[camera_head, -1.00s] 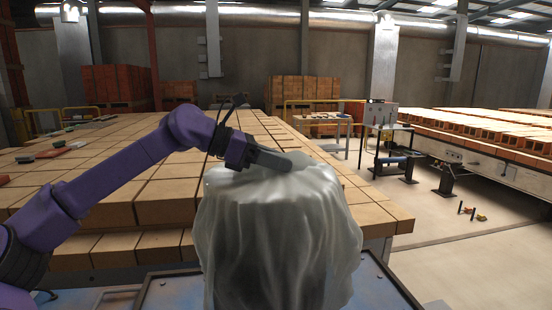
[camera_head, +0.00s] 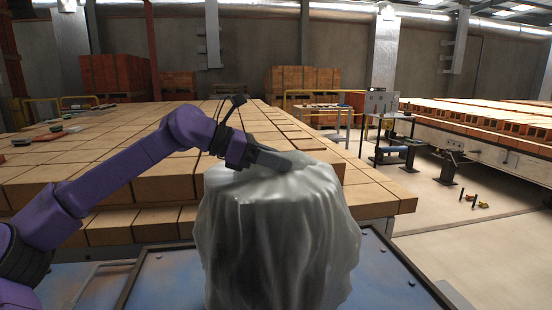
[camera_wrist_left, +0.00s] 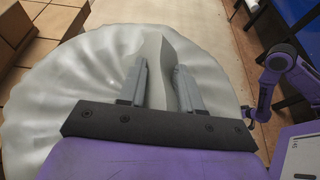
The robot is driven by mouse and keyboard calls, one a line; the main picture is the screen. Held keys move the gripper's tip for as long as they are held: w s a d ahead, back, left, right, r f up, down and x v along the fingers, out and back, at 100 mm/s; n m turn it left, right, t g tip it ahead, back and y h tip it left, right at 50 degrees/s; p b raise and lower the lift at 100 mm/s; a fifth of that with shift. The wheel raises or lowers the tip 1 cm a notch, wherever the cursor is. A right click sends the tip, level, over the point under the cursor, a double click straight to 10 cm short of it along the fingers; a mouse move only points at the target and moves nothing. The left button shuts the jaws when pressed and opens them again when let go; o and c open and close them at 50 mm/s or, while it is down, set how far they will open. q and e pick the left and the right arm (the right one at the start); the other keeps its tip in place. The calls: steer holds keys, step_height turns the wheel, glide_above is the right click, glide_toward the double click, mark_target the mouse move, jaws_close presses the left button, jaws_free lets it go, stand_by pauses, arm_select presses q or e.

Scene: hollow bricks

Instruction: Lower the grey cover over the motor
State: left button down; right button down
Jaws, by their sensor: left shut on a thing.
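The grey cover (camera_head: 282,235) is a pale, draped, cloth-like shape with a rounded top and hanging folds, in the middle of the head view. My left gripper (camera_head: 283,160) is at the top of the cover, shut on a pinched fold of it. In the left wrist view the two fingers (camera_wrist_left: 163,85) hold the raised fold, and the cover (camera_wrist_left: 75,85) spreads out on both sides. The cover's lower edge runs out of the head view at the bottom. The motor is not visible.
A blue, dark-framed surface (camera_head: 385,270) lies around the cover low in the head view. Behind it is a wide bed of tan bricks (camera_head: 110,185).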

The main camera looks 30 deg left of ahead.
arm_select(q)
steer(key=shift+f, duration=0.1)
steer(key=c, duration=0.7)
jaws_free()
steer(key=b+v, duration=0.1)
steer(key=v, duration=0.9)
steer(key=shift+s+a, duration=0.15)
steer(key=shift+s, duration=0.05)
